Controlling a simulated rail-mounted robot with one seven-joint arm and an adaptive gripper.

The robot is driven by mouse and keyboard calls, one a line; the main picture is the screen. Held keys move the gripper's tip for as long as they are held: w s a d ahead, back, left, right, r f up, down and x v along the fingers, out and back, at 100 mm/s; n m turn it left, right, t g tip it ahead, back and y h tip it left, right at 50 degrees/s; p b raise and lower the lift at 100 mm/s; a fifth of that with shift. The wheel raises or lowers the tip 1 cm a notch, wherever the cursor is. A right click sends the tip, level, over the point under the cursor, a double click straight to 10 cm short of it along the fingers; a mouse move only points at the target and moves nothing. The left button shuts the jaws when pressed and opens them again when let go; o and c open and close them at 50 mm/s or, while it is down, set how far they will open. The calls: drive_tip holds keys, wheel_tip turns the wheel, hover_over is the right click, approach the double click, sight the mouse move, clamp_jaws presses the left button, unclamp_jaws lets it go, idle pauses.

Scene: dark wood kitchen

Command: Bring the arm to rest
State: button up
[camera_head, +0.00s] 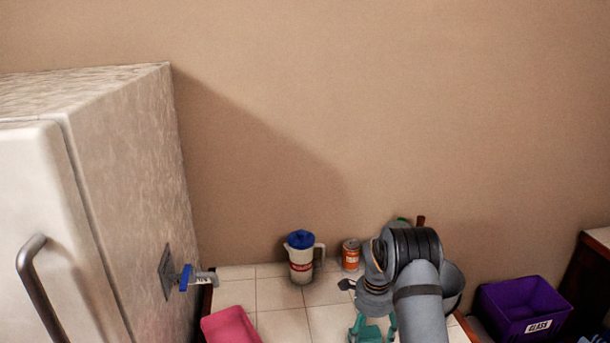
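My arm (418,290) comes up from the bottom edge and bends over the tiled counter in the camera_head view. Its rounded grey and black wrist joints stand over the counter's right part. A teal two-pronged shape (366,329) shows just below the wrist, partly cut off by the bottom edge. I cannot tell for sure whether it is part of my gripper. My gripper's fingertips are not clearly visible, and I cannot see whether it holds anything.
A white pitcher with a blue lid (301,262) and an orange-labelled can (351,255) stand on the counter (275,295) near the wall. A pink tray (229,326) lies at front left. The fridge (130,200) is left; a purple bin (524,308) is right.

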drive_tip(key=shift+r+b, duration=0.4)
drive_tip(key=shift+r, duration=1.25)
